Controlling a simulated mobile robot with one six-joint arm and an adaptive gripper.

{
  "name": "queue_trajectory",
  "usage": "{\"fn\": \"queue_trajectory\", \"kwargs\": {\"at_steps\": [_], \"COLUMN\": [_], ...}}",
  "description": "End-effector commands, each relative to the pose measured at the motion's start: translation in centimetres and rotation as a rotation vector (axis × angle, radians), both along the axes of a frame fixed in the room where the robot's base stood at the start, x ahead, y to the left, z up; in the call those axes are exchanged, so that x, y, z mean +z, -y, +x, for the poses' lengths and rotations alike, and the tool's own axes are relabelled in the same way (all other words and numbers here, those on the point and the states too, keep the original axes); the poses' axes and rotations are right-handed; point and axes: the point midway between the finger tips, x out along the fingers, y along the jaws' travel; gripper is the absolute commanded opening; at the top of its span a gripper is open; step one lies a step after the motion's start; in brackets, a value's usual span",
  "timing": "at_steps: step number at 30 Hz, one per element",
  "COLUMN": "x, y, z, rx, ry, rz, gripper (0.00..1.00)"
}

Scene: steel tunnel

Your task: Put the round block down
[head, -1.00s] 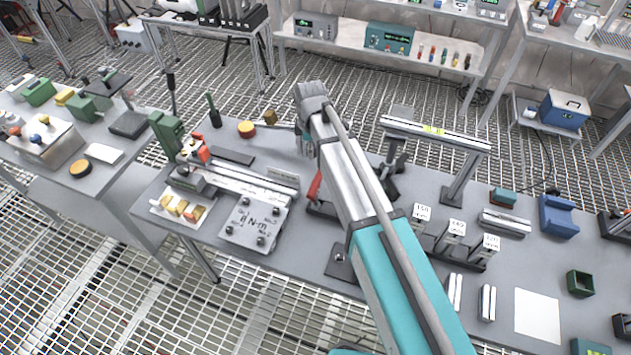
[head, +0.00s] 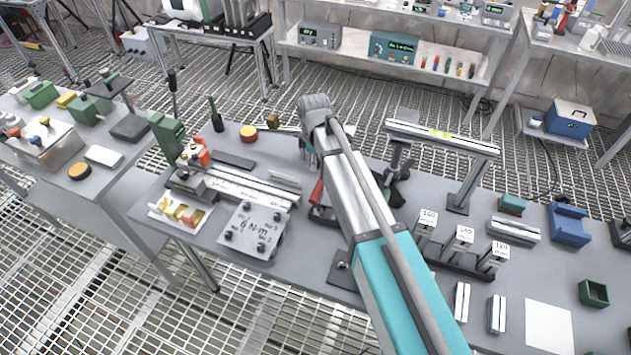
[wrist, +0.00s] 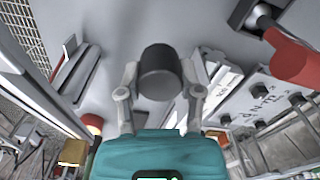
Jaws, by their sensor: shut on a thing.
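The round block (wrist: 160,73) is a short dark grey cylinder in the middle of the wrist view. My gripper (wrist: 161,80) is shut on it, with one pale finger at each side. The grey bench top shows behind the block; whether the block touches it I cannot tell. In the head view my arm's end is over the far side of the bench, and the arm hides the block and the fingertips.
A torque plate (head: 254,230) and a long rail fixture (head: 245,187) lie left of my arm. A red and yellow button (head: 248,132) and a brass block (head: 273,120) are near the far edge. A raised beam on posts (head: 442,137) stands to the right.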

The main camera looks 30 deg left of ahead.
Motion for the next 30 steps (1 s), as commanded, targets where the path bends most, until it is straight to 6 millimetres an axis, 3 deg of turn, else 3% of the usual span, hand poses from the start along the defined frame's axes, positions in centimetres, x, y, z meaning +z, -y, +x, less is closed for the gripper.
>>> {"fn": "queue_trajectory", "kwargs": {"at_steps": [3,12,30], "x": [-1.8,-4.1,-4.6], "y": [0.0,0.1,0.1], "z": [0.0,0.1,0.1], "rx": [0.000,-0.001,-0.002], "ry": [0.000,0.000,0.000], "rz": [0.000,0.000,0.000], "gripper": [0.00,0.00,0.00]}}
